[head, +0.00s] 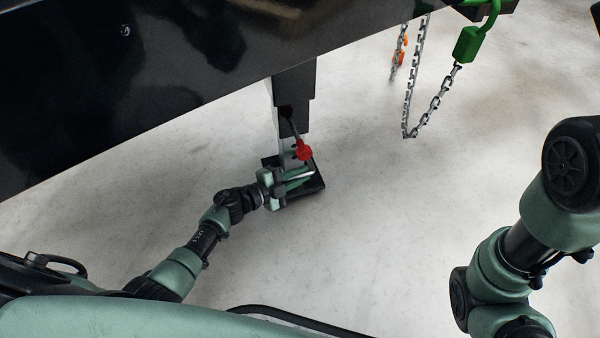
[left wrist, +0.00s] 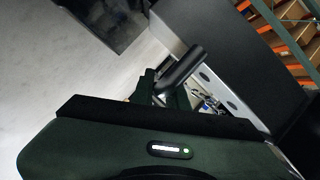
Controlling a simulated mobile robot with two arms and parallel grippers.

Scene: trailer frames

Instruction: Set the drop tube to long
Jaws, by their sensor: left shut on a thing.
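The black drop leg (head: 294,92) hangs from the underside of the trailer frame. Its lighter drop tube (head: 287,140) shows below, above a black foot plate (head: 313,186). A red pin knob (head: 303,150) sticks out at the leg's side. My left gripper (head: 298,178) is low at the tube, just above the foot. In the left wrist view its fingers are shut on a dark round bar (left wrist: 182,66) beside the grey drop tube (left wrist: 214,84), which has a row of holes. The gripper hides part of the tube's lower end. My right gripper is out of view.
The black trailer beam (head: 120,75) crosses the upper left above the leg. Chains (head: 416,100) hang at upper right by a green lock-like piece (head: 467,45). An orange hook (head: 402,58) hangs there too. The pale floor (head: 400,230) around the leg is clear.

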